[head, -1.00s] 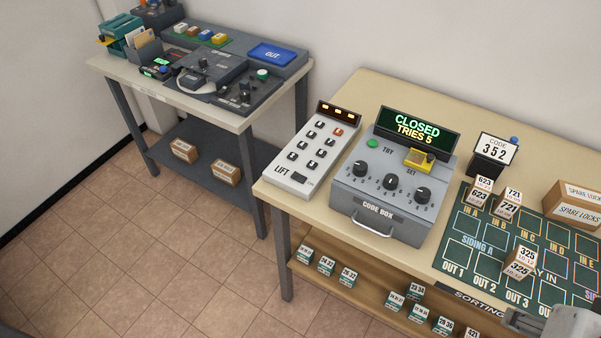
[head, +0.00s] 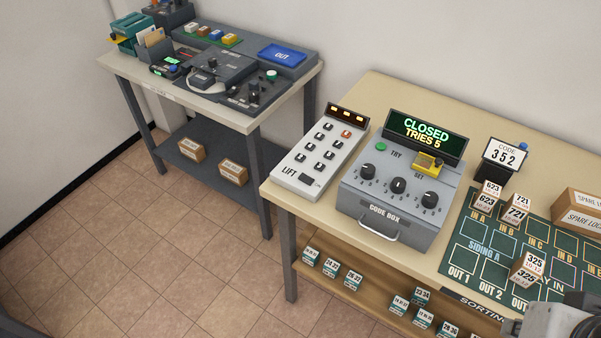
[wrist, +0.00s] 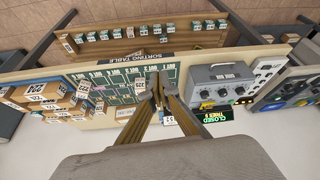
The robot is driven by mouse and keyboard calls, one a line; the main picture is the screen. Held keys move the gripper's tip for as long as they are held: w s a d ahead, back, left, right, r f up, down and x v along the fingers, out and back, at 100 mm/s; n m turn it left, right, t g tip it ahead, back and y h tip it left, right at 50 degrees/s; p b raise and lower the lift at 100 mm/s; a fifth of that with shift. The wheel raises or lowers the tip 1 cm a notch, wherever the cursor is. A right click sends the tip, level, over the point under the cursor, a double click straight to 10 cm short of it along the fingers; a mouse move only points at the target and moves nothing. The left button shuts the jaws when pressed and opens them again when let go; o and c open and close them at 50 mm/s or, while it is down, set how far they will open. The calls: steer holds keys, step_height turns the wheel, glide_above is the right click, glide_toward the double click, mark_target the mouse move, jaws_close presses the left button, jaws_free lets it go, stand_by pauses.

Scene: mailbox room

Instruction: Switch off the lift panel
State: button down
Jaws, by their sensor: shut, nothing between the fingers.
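The lift panel (head: 320,155) is a pale slab marked LIFT at the left end of the sorting table. It has several dark switches, one orange button (head: 347,133), a dark rocker (head: 312,182) by the LIFT label and a display with lit amber segments (head: 347,113). In the wrist view the panel (wrist: 264,75) is at the right, beyond the code box. My gripper (wrist: 157,82) is shut and empty, over the green sorting mat and well away from the panel. In the head view only a grey part of my arm shows at the lower right corner; the fingertips are out of frame.
The grey code box (head: 390,200), reading CLOSED TRIES 5, stands right of the panel. A code stand (head: 503,157) reads 352. Small numbered boxes (head: 527,267) stand on the green mat (head: 480,255). Another table (head: 240,122) with equipment is at the left, across a gap.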

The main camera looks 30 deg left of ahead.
steer(key=w+a+f+n+t, duration=0.1)
steer(key=w+a+f, duration=0.25)
steer(key=a, duration=1.05)
steer(key=w+a+f+n+t, duration=0.1)
steer(key=w+a+f+n, duration=0.2)
steer(key=a, duration=1)
steer(key=w+a+f, duration=0.3)
steer(key=a+f, duration=0.1)
steer(key=a, duration=1)
steer(key=w+a+r+m+t, duration=0.2)
steer(key=w+a+r+m, duration=0.1)
steer(key=m, duration=0.3)
steer(key=shift+w+a+r, duration=0.3)
steer(key=shift+w+a, duration=0.15)
steer(key=shift+a, duration=0.4)
steer(key=shift+f, duration=0.1)
